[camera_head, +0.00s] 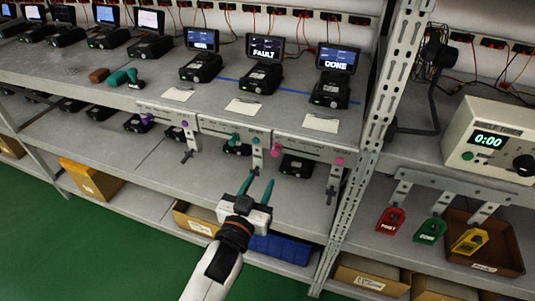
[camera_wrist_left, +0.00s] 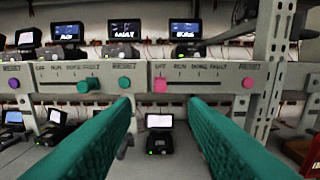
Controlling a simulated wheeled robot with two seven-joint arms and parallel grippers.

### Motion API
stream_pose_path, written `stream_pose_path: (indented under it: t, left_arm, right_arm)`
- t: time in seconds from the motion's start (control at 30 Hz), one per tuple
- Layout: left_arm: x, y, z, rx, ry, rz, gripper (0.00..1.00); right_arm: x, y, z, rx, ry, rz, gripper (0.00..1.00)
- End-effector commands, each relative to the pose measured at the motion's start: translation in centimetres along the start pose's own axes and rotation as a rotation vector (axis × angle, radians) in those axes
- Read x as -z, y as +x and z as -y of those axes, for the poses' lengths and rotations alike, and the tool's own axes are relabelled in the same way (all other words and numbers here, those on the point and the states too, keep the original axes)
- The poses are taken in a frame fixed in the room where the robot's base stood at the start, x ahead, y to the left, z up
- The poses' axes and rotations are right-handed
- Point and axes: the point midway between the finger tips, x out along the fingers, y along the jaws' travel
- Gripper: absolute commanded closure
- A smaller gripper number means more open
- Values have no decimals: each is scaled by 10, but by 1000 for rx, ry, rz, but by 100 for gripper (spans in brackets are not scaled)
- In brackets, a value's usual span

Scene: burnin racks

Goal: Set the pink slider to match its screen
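The pink slider (camera_head: 277,152) sits at the left end of its grey panel (camera_head: 308,152) on the shelf front. In the left wrist view the pink slider (camera_wrist_left: 161,85) is near the OFF end of the scale, and a round pink RESET button (camera_wrist_left: 248,82) is at the right. The screen above that panel (camera_head: 336,59) reads DONE. My left gripper (camera_head: 256,183) is below and in front of the panels, with its two green fingers apart and nothing between them. It does not touch the slider. My right gripper is not in view.
The panel to the left has a teal slider (camera_wrist_left: 86,86) and teal button (camera_wrist_left: 124,82); its screen (camera_head: 265,48) reads FAULT. A purple knob (camera_head: 147,119) is further left. A metal post (camera_head: 375,130) stands to the right. A blue bin (camera_head: 282,247) is below.

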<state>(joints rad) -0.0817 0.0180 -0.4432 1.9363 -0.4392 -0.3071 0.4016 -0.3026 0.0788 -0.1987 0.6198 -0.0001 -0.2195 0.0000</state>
Motion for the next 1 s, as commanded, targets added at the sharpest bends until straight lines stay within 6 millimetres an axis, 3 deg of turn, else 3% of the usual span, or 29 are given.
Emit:
stream_pose_path:
  t: [0.17, 0.5, 0.7, 1.0]
  left_arm:
    - [-3, 35, 0, 0, -1, 0, 60]
    - [-1, 93, 0, -1, -1, -1, 60]
    - [0, 106, 0, 0, 0, -1, 60]
    - [1, 108, 0, 0, -1, -2, 60]
  right_arm:
    - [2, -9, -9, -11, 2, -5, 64]
    - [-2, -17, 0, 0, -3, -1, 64]
    - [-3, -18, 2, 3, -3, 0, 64]
    - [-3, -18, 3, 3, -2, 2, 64]
